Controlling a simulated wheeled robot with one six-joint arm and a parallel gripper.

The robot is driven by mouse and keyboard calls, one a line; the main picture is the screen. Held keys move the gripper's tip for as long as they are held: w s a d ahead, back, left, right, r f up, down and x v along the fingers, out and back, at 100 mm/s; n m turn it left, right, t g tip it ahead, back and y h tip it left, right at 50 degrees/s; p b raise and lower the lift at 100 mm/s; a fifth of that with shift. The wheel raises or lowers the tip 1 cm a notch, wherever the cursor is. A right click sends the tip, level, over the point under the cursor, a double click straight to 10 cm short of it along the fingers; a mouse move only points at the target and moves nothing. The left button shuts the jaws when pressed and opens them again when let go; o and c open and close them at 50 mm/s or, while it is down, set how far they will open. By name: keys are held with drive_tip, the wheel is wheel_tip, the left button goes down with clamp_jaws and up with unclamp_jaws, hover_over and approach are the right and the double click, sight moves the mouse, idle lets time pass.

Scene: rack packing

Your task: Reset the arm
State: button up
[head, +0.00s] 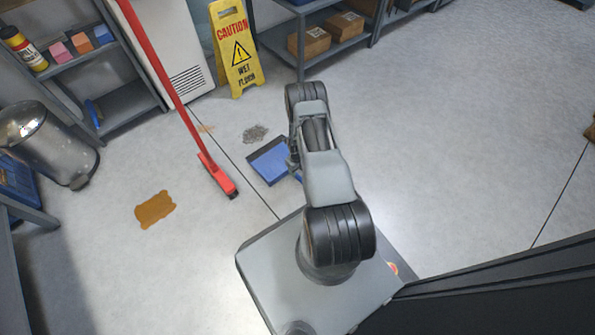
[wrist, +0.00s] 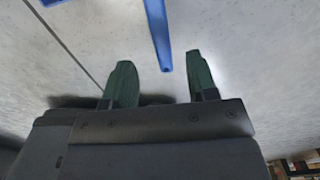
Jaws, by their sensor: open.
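My gripper (wrist: 161,82) shows in the wrist view with its two green fingers spread apart. It is open, and nothing sits between the fingers. A blue handle (wrist: 158,30) reaches down from the top of that view and its end appears just beyond the fingertips; I cannot tell the exact gap. In the head view my arm is raised over my base and hides the gripper. A blue dustpan (head: 268,162) lies on the floor beside the arm, partly covered by it.
A red broom (head: 215,170) stands tilted left of the dustpan. A grey debris pile (head: 255,133) and a brown spill (head: 155,209) are on the floor. A yellow caution sign (head: 236,50), a metal bin (head: 45,143) and shelves (head: 130,105) stand behind.

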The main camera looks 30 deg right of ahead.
wheel_tip(320, 180, up, 7)
drive_tip(key=p, duration=0.2)
drive_tip(key=shift+r+p, duration=0.2)
drive_tip(key=shift+p, duration=0.1)
drive_tip(key=shift+r, duration=0.1)
